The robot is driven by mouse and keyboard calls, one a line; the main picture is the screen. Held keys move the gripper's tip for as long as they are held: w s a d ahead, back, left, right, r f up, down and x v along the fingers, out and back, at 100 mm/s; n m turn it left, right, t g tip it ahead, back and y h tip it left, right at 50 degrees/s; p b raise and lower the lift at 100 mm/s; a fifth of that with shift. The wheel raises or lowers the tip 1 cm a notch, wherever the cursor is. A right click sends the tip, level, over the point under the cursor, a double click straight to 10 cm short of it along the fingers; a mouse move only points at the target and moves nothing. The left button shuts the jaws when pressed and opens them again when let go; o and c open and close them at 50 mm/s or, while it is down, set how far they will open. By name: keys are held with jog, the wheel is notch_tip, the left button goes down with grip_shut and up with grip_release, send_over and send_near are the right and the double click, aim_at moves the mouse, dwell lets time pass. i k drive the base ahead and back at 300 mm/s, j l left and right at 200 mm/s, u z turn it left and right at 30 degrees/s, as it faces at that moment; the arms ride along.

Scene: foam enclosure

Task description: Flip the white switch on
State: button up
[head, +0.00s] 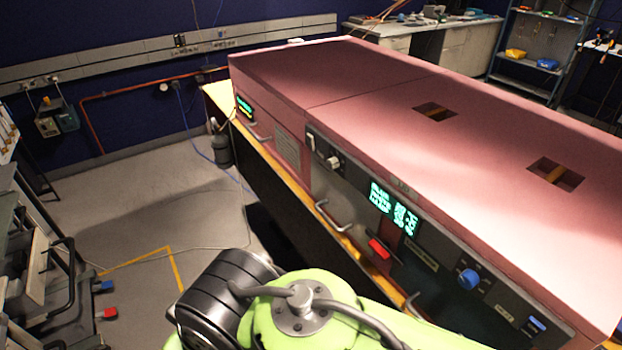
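A long pink foam enclosure (350,85) runs from the back left to the front right, with a dark control panel along its near side. A small white switch (331,161) sticks out at the upper left end of this panel. Its exact position is too small to tell. My green and black arm fills the bottom middle of the head view, below and in front of the panel, apart from the switch in the picture. My gripper is not in view.
The panel also carries green displays (394,208), a red switch (379,249), a blue knob (468,279) and metal handles (333,216). Grey shelving (35,250) stands at the left. Open floor (150,215) lies between it and the enclosure. A bench (420,35) stands behind.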

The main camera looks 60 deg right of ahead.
aim_at(310, 140)
jog(key=z, duration=0.4)
jog(key=k+z, duration=0.1)
jog(key=z, duration=1.2)
jog(key=k+l+z, duration=0.1)
jog(key=z, duration=0.75)
